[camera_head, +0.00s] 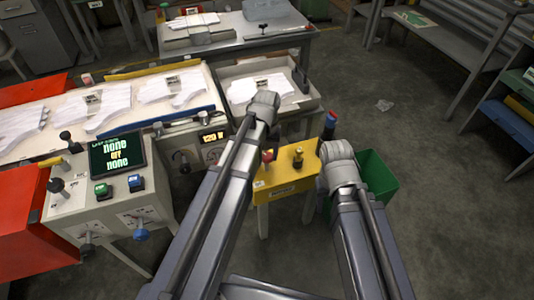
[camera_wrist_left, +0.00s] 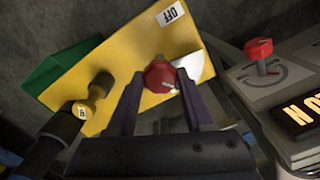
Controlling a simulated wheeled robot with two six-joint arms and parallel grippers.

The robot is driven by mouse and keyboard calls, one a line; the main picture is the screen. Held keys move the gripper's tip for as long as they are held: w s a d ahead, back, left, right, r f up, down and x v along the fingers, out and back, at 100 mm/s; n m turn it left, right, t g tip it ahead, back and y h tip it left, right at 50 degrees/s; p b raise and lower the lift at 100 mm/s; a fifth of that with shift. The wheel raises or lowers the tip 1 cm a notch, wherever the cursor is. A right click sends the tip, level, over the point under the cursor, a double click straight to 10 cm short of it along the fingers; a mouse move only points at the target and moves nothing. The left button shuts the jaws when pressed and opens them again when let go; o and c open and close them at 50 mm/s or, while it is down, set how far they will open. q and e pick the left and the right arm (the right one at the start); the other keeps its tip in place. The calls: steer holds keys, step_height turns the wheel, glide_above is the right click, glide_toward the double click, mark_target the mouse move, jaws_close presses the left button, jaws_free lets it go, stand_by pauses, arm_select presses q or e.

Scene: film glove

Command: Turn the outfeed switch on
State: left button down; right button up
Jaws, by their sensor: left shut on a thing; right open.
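A red knob (camera_wrist_left: 160,77) stands on a yellow box with a small OFF label (camera_wrist_left: 171,14) near one edge. In the wrist view my left gripper (camera_wrist_left: 160,88) has its two dark fingers on either side of this knob, shut on it. In the head view the yellow box (camera_head: 285,190) is between my arms, and the red knob (camera_head: 267,156) shows beside my left arm. I cannot read a name for the outfeed switch. My right gripper is hidden behind my right arm in the head view.
A second knob, yellow and black (camera_head: 298,157), is on the yellow box; a dark upright post (camera_head: 329,130) with a red top is close by. A green bin (camera_head: 378,178) stands to the right. A control panel (camera_head: 100,215) with a screen (camera_head: 117,154) is at the left.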

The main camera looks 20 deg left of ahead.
arm_select(q)
steer(key=m, duration=0.3)
steer(key=shift+m, duration=2)
steer(key=shift+c, duration=1.4)
jaws_free()
step_height(320, 180, up, 8)
steer(key=p, duration=0.8)
steer(key=shift+f, duration=0.1)
